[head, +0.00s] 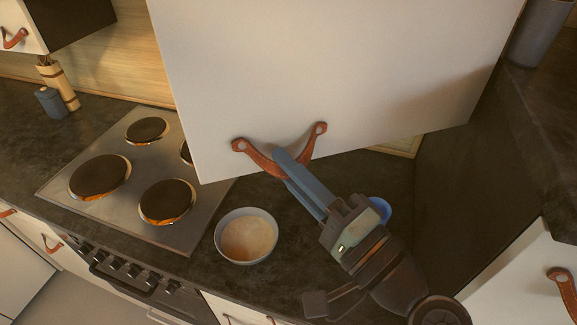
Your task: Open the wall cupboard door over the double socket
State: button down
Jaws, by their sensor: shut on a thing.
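The white wall cupboard door (330,70) fills the top middle of the head view. It looks swung out over the counter, its lower edge slanting. A brown leather pull (262,160) is fixed near that edge by two ends. My gripper (283,160) comes up from the lower right, its blue-grey fingers shut on the middle of the pull. The fingers cover part of the strap. The double socket is not visible. The cupboard's inside is hidden behind the door.
A hob (140,180) with several round plates lies left of the door. A bowl (247,236) stands on the dark counter left of my gripper. A blue round item (379,210) is partly behind my gripper. A dark panel (470,190) rises at right.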

jog(key=c, duration=0.8)
grip_release()
jog(key=shift+c, duration=0.2)
jog(key=b+v, duration=0.4)
jog(key=v, duration=0.9)
